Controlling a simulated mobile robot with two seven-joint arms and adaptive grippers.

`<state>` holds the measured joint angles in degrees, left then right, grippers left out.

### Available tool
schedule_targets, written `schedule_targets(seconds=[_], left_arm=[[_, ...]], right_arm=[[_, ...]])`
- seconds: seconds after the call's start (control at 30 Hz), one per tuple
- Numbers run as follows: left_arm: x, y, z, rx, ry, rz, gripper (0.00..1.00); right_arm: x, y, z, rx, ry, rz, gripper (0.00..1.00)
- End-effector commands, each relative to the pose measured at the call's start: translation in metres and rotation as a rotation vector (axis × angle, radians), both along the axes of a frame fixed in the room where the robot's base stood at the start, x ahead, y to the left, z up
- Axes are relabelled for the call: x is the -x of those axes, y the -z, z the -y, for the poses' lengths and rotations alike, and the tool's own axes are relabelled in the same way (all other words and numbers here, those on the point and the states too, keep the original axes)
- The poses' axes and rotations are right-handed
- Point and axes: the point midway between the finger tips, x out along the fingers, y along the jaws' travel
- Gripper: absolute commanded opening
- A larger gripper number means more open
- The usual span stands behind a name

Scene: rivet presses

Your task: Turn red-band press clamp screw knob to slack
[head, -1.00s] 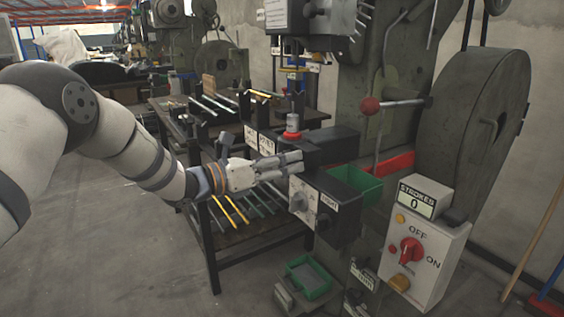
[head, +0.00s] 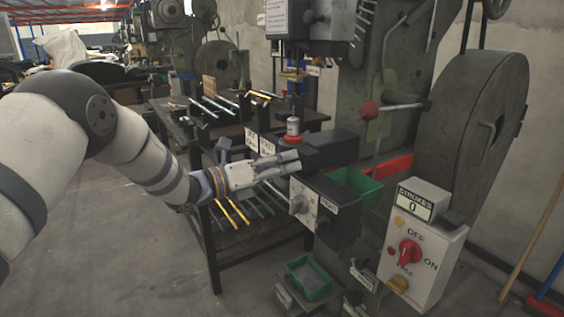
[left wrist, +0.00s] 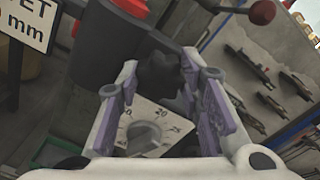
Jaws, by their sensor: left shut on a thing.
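The press has a red band (head: 292,138) around a light cylinder above its die block. The red band also shows at the top of the left wrist view (left wrist: 130,7). My left gripper (head: 292,161) reaches in from the left, at the front of the press. In the left wrist view its purple-padded fingers (left wrist: 160,95) stand on either side of a dark lobed knob (left wrist: 162,72) and are shut on it. In the head view the fingers hide this knob. My right gripper is not in view.
A grey box with a numbered dial (head: 300,203) sits just below the gripper. A green bin (head: 352,188) stands right of it. A switch box (head: 420,250) shows OFF/ON and a counter reading 0. A rack table (head: 215,265) stands behind the arm.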

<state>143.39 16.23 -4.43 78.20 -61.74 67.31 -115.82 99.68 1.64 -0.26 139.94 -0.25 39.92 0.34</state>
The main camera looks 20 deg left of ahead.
Motion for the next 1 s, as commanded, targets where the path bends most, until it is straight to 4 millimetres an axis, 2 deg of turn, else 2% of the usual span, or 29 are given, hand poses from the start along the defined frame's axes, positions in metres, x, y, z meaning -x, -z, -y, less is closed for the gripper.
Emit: schedule_targets(seconds=[1.0], left_arm=[[0.000,0.001,0.000,0.759,0.003,-0.593,0.06]], right_arm=[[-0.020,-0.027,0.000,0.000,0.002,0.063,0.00]])
